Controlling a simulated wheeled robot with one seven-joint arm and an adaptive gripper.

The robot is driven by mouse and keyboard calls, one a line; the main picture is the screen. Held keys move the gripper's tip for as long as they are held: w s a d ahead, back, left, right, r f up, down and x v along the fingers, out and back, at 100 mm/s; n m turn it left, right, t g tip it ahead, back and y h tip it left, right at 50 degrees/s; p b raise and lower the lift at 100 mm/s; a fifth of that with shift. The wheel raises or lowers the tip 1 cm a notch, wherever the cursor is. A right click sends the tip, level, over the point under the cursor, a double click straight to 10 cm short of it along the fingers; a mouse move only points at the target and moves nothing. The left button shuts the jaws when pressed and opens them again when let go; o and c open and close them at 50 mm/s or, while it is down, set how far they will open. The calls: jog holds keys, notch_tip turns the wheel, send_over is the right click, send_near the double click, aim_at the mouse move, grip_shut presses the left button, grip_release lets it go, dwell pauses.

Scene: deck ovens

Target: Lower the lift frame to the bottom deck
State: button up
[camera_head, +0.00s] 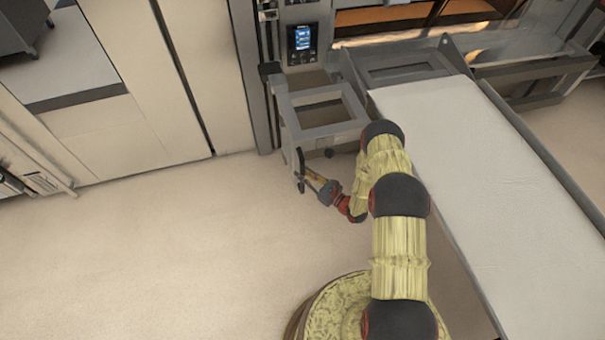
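The lift frame (335,131) is a grey open metal frame in front of the oven, left of the loader's pale belt. A dark upright handle (300,170) hangs at its front left, below the frame. My gripper (308,177) reaches from the right to this handle, with its fingertips at or very near it. The fingers are too small to tell whether they are shut on it. The oven (400,14) shows a glowing deck opening at the top. The bottom deck cannot be made out.
The loader's pale belt (470,160) slopes along the right, close beside my arm. A lit control panel (302,40) is on the oven front. Pale cabinets (150,75) stand at the left. The floor (150,250) at the lower left is clear.

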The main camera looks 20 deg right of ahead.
grip_shut()
jog(key=shift+f, duration=0.1)
dwell(0.3)
jog(key=shift+s+f+b, duration=0.1)
jog(key=shift+f+b, duration=0.4)
jog(key=shift+f, duration=0.1)
jog(key=o, duration=0.6)
grip_release()
jog(key=shift+c, duration=0.2)
jog(key=shift+d, duration=0.1)
jog(key=v, duration=1.1)
jog(key=shift+s+d, duration=0.2)
jog(key=shift+s, duration=0.15)
